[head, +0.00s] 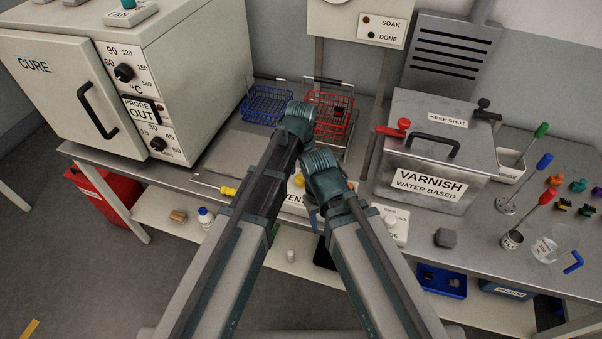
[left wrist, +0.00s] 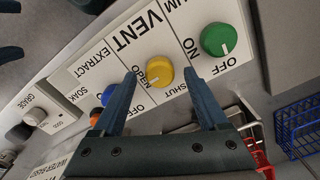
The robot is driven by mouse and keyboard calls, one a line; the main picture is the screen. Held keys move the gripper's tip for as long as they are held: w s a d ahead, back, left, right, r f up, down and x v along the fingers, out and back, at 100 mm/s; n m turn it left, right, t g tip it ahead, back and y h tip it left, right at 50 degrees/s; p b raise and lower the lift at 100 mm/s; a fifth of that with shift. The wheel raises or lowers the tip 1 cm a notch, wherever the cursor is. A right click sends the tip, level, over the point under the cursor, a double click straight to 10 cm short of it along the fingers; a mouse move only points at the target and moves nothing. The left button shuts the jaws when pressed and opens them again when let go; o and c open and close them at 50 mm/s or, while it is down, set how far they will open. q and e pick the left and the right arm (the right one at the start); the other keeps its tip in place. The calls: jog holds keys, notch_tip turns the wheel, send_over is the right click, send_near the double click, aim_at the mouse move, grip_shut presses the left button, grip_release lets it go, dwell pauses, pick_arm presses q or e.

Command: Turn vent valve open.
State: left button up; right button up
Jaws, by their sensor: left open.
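The yellow vent valve knob (left wrist: 159,71) sits on a white panel (left wrist: 85,78) between OPEN and SHUT labels. Its white pointer mark appears to lie on the OPEN side. In the head view the knob (head: 299,180) is partly hidden by my arms. My left gripper (left wrist: 163,82) is open, its two fingers on either side of the knob in the wrist picture, with nothing held. I cannot tell whether they touch it. In the head view its fingers are hidden. My right gripper (head: 326,178) is beside the panel; its jaws do not show clearly.
A green ON/OFF knob (left wrist: 220,38) and a blue knob (left wrist: 109,96) flank the yellow one. A blue basket (head: 266,105) and red basket (head: 332,112) stand behind. The varnish tank (head: 432,160) is right, the cure oven (head: 65,85) left.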

aim_at(301, 177)
pick_arm(q)
notch_tip(301, 177, up, 13)
jog(key=p, duration=1.1)
jog(key=shift+f+p, duration=0.2)
jog(key=shift+p, duration=0.2)
jog(key=s+a+n, duration=0.4)
jog(key=s+a, duration=0.1)
jog(key=a, duration=0.4)
jog(key=s+a+n, duration=0.5)
jog(key=s+a, duration=0.1)
jog(key=a, duration=0.2)
jog(key=s+d+f+m+b, duration=0.2)
jog(key=d, duration=0.3)
jog(key=s+d+f+m+y+b, duration=0.1)
jog(key=s+d+f+b, duration=0.1)
jog(key=d, duration=0.4)
jog(key=shift+s+f+m, duration=0.2)
jog(key=shift+s+m, duration=0.2)
jog(key=shift+s, duration=0.4)
